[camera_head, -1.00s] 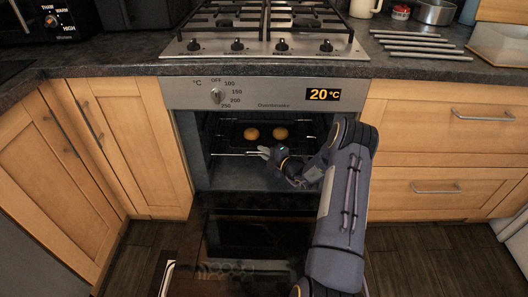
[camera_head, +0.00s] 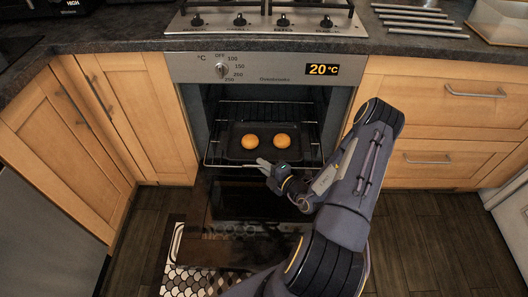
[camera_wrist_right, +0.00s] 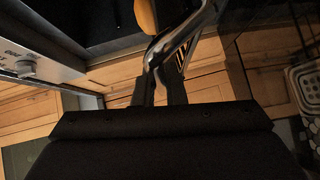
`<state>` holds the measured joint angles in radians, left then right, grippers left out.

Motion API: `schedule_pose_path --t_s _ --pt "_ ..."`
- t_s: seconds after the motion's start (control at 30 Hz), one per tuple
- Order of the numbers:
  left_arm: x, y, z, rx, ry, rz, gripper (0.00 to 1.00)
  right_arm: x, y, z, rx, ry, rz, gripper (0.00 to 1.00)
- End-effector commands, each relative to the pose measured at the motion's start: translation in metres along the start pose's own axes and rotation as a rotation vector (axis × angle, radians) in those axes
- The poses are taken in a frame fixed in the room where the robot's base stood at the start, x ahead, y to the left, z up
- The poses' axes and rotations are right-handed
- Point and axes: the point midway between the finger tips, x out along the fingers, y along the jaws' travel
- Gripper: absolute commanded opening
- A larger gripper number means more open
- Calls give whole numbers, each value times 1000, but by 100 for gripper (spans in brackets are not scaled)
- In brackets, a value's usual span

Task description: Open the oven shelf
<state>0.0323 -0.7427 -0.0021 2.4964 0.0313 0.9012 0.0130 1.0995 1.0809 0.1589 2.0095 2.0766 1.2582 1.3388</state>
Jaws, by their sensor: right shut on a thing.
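The oven shelf (camera_head: 220,165) is a wire rack in the open oven (camera_head: 190,110), and it sticks out toward me over the lowered door (camera_head: 245,200). A dark tray with two round golden buns (camera_head: 267,141) rests on it. My right gripper (camera_head: 264,166) is at the front rail of the shelf, near its middle. In the right wrist view, my right gripper (camera_wrist_right: 161,88) is shut on a shiny metal bar (camera_wrist_right: 178,38), part of the shelf. The exact contact is dark and hard to see. My left gripper is not in view.
Wooden cabinets stand on both sides, with drawer handles (camera_head: 477,91) at right. A patterned mat (camera_head: 190,270) lies on the floor.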

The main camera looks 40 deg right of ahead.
Motion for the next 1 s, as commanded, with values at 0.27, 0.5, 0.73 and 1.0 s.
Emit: schedule_pose_path --t_s 0.27,0.5,0.73,1.0 --pt "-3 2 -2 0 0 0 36 -12 -3 -11 0 0 0 0" --pt "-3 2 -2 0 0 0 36 -12 -4 -12 -1 0 0 0" --pt "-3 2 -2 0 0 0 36 -12 -4 -12 -1 0 0 20" --pt "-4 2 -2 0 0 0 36 -14 -4 -11 -1 -1 0 20"
